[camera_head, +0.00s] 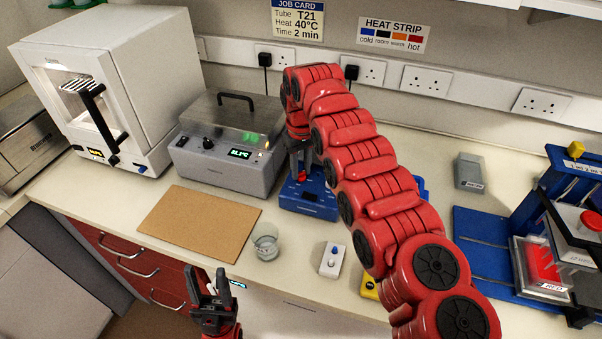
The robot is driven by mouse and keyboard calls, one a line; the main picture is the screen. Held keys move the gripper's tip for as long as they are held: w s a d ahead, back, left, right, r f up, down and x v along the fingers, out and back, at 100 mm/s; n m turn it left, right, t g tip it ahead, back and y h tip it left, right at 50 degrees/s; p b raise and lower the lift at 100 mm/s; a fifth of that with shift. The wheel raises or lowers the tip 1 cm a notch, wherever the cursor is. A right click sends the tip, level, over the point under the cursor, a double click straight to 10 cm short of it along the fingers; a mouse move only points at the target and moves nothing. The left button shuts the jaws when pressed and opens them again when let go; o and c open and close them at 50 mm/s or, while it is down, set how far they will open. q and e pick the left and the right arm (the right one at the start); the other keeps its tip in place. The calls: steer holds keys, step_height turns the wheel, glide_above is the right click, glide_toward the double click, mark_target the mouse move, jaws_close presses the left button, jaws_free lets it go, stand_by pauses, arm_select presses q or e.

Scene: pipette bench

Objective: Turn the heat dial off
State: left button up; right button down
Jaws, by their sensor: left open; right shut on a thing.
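A grey lidded bath (228,165) stands at the back left of the bench, with a black dial (208,143) on its front and a lit green readout beside it. A blue bench unit (309,203) stands to its right. My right gripper (299,172) points down at the top of the blue unit and is shut on a small red thing (302,178). The arm and fingers partly cover this, and I cannot tell whether it is a dial. My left gripper (207,284) is open and empty, low in front of the bench, apart from both units.
A brown board (202,222), a glass beaker (265,241) and a small white switch box (332,260) lie along the front. A white machine (110,75) stands at left, a blue stand (480,230) at right. My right arm hides the middle.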

steer(key=n, duration=0.3)
steer(key=shift+n, duration=2.6)
steer(key=c, duration=0.6)
jaws_free()
steer(key=shift+r, duration=0.1)
